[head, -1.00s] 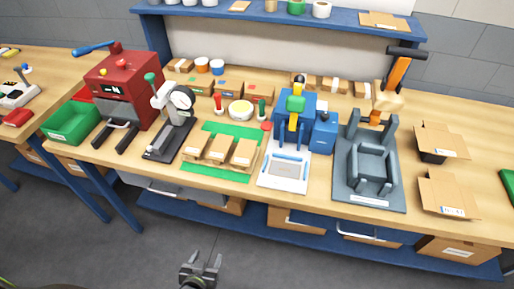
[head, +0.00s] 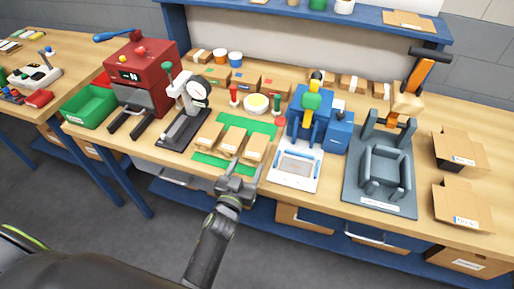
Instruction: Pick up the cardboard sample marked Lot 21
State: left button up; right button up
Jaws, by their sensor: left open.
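Three small cardboard pieces lie side by side on a green mat (head: 208,161) near the bench's front edge: a left one (head: 209,136), a middle one (head: 232,140) and a right one (head: 256,148). The label print is too small to read, so I cannot tell which is Lot 21. My left gripper (head: 239,168) is open and empty, at the mat's front edge just below the middle and right pieces in the picture. My right gripper is out of view.
A red machine (head: 143,67), a dial gauge stand (head: 186,103) and a green bin (head: 90,106) stand left of the mat. A blue press (head: 309,122) and a grey fixture (head: 385,168) stand to its right. Small boxes and cups line the back.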

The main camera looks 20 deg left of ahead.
aim_at(255, 148)
pick_arm(q)
jog(key=w+b, duration=0.1)
jog(key=w, duration=0.2)
jog(key=shift+w+f, duration=0.1)
jog(key=shift+w, duration=0.15)
jog(key=w+b, duration=0.1)
jog(key=w, duration=0.3)
jog(key=shift+w+d+b, duration=0.1)
jog(key=shift+d+b, duration=0.1)
jog(key=shift+b, duration=0.2)
jog(key=shift+w, duration=0.45)
jog(key=c, duration=0.6)
jog(key=shift+s+r, duration=0.15)
jog(key=shift+r, duration=0.05)
